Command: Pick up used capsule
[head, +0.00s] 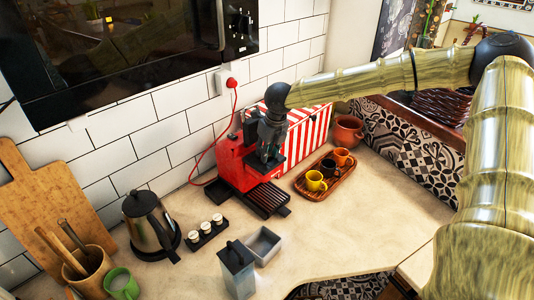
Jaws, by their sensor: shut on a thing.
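My gripper (265,158) is at the top front of the red coffee machine (233,160), in front of its body and over the black drip tray. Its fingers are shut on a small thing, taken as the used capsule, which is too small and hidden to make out. The gripper hides part of the machine's front. Several whitish capsules (218,218) stand in a black holder (208,235) on the counter, left of the machine and apart from the gripper.
An open grey box (263,245) and a grey canister (237,270) stand in front. A kettle (148,222) is at left. A wooden tray (340,183) with cups, a striped box (308,135) and a clay pot (347,131) are at right. The counter's right-front is clear.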

